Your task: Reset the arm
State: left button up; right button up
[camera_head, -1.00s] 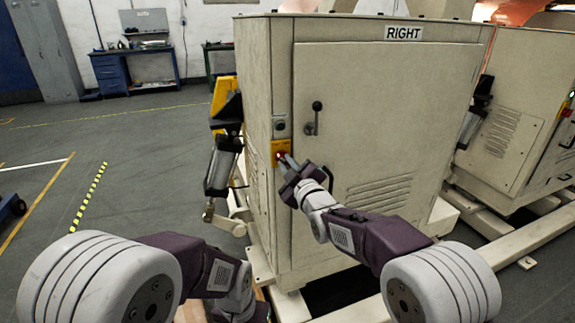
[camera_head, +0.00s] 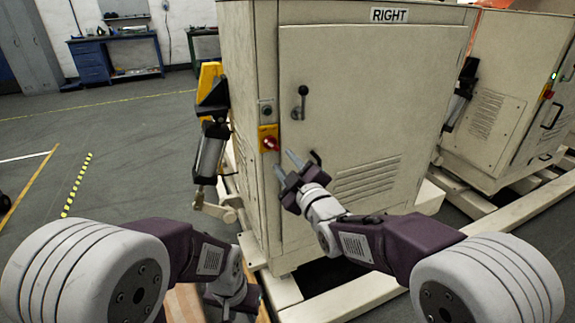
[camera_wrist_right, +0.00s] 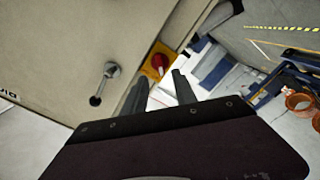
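My right arm reaches in from the right in the head view. Its gripper (camera_head: 287,167) is open and empty, in front of the cabinet door, just below and right of the red knob (camera_head: 270,144) on its yellow plate. The right wrist view shows the two fingers (camera_wrist_right: 158,93) spread apart, with the red knob (camera_wrist_right: 157,63) seen beyond the gap between them. My left arm is low at the left in the head view; its wrist points down and its fingers cannot be made out.
The beige cabinet (camera_head: 350,100) labelled RIGHT fills the middle, with a black door handle (camera_head: 301,100). Pale floor rails (camera_head: 500,215) run at the right.

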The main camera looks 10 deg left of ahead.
jog(key=shift+s+d, duration=0.35)
jog(key=shift+s, duration=0.15)
